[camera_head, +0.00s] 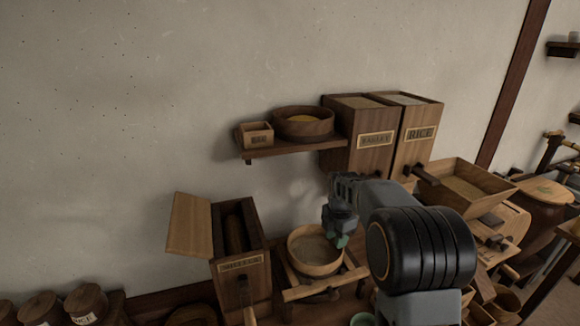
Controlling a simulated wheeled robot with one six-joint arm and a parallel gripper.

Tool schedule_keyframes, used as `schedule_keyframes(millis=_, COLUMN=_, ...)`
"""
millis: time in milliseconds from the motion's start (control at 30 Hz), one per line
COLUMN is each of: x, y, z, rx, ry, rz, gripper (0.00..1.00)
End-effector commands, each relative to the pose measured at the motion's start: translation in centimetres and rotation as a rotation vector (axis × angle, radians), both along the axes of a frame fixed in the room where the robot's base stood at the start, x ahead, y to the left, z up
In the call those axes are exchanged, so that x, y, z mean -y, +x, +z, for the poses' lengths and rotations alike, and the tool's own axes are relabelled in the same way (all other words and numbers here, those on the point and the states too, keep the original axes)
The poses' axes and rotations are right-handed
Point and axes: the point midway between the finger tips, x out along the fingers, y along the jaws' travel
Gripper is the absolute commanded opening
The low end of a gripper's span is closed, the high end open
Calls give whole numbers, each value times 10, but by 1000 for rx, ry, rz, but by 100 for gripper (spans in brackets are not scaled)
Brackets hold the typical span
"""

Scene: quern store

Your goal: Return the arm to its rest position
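My gripper (339,238) is at the centre right, at the end of my grey and black arm. Its greenish fingertips hang over the right rim of a round wooden bowl or sieve (311,271) with grain-coloured contents. The gap between the fingers is too small to make out, and I see no object clearly held. My arm comes up from the lower right and hides part of what stands behind it.
A box with an open lid (240,264) stands left of the bowl. Tall bins labelled barley (374,155) and rice (417,150) stand behind my arm. A wall shelf (287,149) holds a small box and a round tub. The wall at left is bare.

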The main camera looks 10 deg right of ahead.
Motion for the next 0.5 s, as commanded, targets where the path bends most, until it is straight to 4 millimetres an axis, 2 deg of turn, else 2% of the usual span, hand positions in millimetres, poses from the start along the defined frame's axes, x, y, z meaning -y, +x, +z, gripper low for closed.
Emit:
schedule_keyframes(millis=133, x=0, y=1, z=-1, rx=11, ry=0, rz=-198, gripper=36)
schedule_keyframes(millis=233, x=-1, y=-7, z=-14, rx=-10, ry=-2, rz=-430, gripper=36)
schedule_keyframes(millis=367, x=-3, y=-30, z=-18, rx=-17, ry=-5, rz=-778, gripper=36)
schedule_keyframes(millis=500, x=-9, y=-63, z=-9, rx=7, ry=3, rz=-1148, gripper=36)
